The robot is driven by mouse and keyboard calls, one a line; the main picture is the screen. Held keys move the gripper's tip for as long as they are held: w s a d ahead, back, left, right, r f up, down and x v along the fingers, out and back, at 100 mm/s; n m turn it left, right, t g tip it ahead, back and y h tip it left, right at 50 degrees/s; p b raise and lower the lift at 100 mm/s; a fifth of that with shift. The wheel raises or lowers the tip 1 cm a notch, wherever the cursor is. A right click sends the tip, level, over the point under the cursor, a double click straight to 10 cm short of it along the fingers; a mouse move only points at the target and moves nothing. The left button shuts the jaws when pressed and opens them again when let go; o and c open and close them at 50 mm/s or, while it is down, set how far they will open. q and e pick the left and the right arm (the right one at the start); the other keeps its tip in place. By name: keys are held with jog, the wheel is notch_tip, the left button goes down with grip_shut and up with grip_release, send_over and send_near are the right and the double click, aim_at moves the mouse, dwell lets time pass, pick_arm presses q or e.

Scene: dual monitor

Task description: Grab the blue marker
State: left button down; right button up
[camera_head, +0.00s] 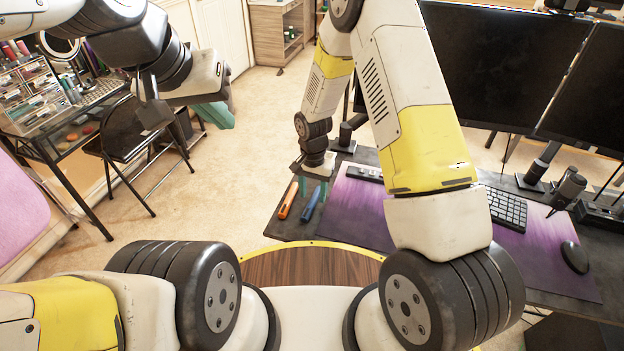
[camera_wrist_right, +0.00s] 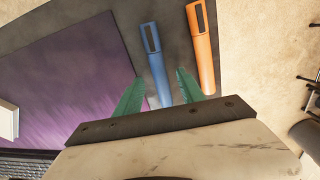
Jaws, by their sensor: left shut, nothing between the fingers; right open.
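The blue marker (camera_head: 311,203) lies on the dark desk (camera_head: 281,229), left of the purple mat. The orange marker (camera_head: 287,200) lies to its left, apart from it. My right gripper (camera_head: 313,186) is open above the desk at the far end of the blue marker. In the right wrist view, the blue marker (camera_wrist_right: 156,62) runs between the green fingertips of the right gripper (camera_wrist_right: 155,88), and the orange marker (camera_wrist_right: 202,48) lies outside them. I cannot tell how high the fingers are above it. My left gripper (camera_head: 216,117) is shut and empty, away from the desk at upper left.
The purple mat (camera_head: 358,213) carries a keyboard (camera_head: 506,208) and a mouse (camera_head: 574,257). Two monitors (camera_head: 502,62) and a microphone (camera_head: 567,188) stand behind. A folding chair (camera_head: 122,146) and a side table stand at left. The floor between is clear.

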notch_tip(320, 180, down, 2)
jog(key=shift+f, duration=0.1)
grip_shut()
dwell(0.4)
